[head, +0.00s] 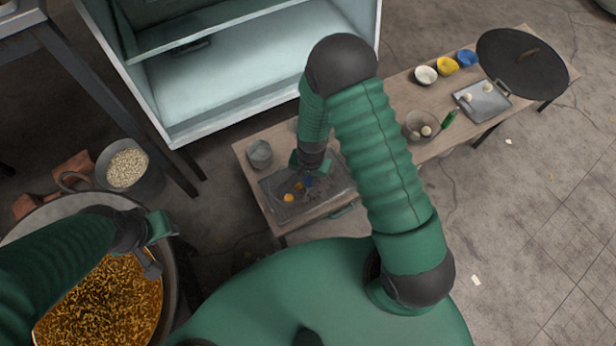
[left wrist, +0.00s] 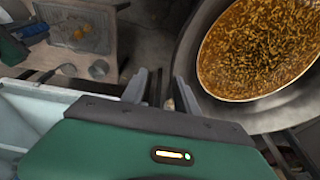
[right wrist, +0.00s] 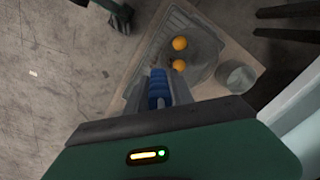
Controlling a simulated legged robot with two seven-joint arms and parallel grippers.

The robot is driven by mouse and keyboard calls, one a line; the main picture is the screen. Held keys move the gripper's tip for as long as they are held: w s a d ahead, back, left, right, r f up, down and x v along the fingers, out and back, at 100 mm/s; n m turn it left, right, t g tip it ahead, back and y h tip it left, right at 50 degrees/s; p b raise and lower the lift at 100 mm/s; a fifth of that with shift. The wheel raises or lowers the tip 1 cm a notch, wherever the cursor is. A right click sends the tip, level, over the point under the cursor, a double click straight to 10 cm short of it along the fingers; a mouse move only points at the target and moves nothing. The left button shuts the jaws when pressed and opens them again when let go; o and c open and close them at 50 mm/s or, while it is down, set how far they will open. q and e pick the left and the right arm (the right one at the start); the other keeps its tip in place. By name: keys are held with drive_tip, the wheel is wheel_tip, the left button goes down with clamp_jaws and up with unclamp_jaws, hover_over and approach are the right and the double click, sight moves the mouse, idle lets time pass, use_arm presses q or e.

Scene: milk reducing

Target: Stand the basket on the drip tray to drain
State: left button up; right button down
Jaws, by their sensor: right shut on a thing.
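My right gripper (head: 308,174) is low over the near end of the wooden bench. It is shut on a blue ribbed handle (right wrist: 158,88), which also shows small in the head view (head: 308,182). The grey drip tray (head: 338,197) lies below, also in the right wrist view (right wrist: 203,58). Two round orange things (right wrist: 180,43) are at the tray. My left gripper (head: 152,258) is by the large pot's rim, its fingers (left wrist: 160,90) apart and empty.
The large pot (left wrist: 190,62) holds golden contents. A bucket of pale bits (head: 127,168) stands behind it. A metal cup (head: 260,153) sits beside the tray. Bowls (head: 447,66), a small tray (head: 482,102) and a black lid (head: 522,62) are farther along the bench.

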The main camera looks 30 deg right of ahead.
drive_tip(key=shift+f, duration=0.3)
drive_tip(key=c, duration=1)
unclamp_jaws()
drive_tip(key=r+p, duration=0.1)
drive_tip(key=r, duration=0.4)
drive_tip(key=r+p, duration=0.2)
drive_tip(key=r, duration=0.4)
drive_tip(key=r+p, duration=0.1)
drive_tip(key=r, duration=0.4)
drive_tip(key=shift+s+d+r, duration=0.25)
drive_tip(key=shift+r, duration=0.1)
